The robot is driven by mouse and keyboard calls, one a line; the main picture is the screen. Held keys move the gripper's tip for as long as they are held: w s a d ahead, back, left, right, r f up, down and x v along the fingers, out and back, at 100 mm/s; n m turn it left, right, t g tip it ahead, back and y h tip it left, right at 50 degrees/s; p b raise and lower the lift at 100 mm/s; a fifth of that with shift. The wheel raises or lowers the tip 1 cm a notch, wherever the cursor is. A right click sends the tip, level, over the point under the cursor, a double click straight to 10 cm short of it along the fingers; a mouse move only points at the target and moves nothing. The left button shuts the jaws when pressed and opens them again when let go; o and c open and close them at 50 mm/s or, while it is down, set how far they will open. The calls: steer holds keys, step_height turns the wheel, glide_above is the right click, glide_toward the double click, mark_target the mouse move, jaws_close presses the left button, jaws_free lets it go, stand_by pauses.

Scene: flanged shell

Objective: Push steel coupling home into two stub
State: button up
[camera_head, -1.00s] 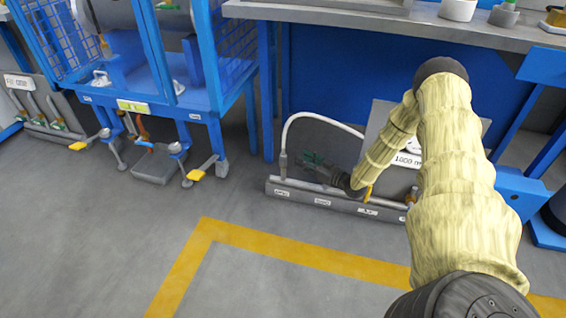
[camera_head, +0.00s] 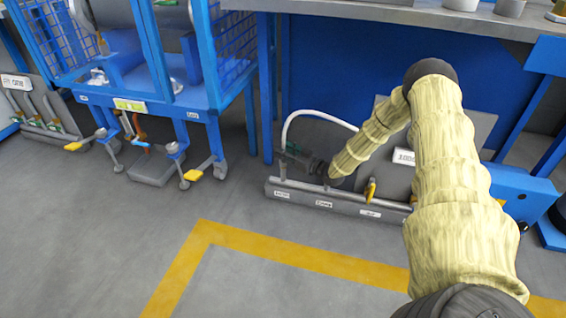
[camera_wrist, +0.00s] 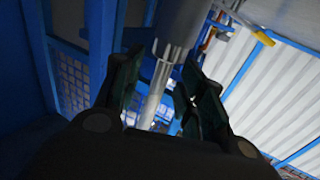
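In the head view my gripper (camera_head: 290,152) is low at the left end of the pipe rack (camera_head: 345,204), beside the lower end of the white hose (camera_head: 318,116). In the wrist view its dark fingers (camera_wrist: 162,90) stand apart, one on each side of a narrow grey pipe, with gaps showing. A wider steel cylinder with a notched lower edge, seemingly the steel coupling (camera_wrist: 180,28), is above the fingertips in line with that pipe. Whether the fingers touch anything is unclear. In the head view the gripper hides the coupling and stub. The rack's labels are too blurred to read.
A yellow valve handle (camera_head: 370,190) stands on the rack right of my gripper. A blue mesh cart (camera_head: 160,90) stands to the left. A grey bench (camera_head: 400,18) overhangs behind. The floor in front, with a yellow line (camera_head: 300,262), is clear.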

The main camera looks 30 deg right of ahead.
steer(key=shift+w, duration=0.25)
steer(key=shift+a, duration=0.1)
jaws_close()
steer(key=shift+r, duration=0.15)
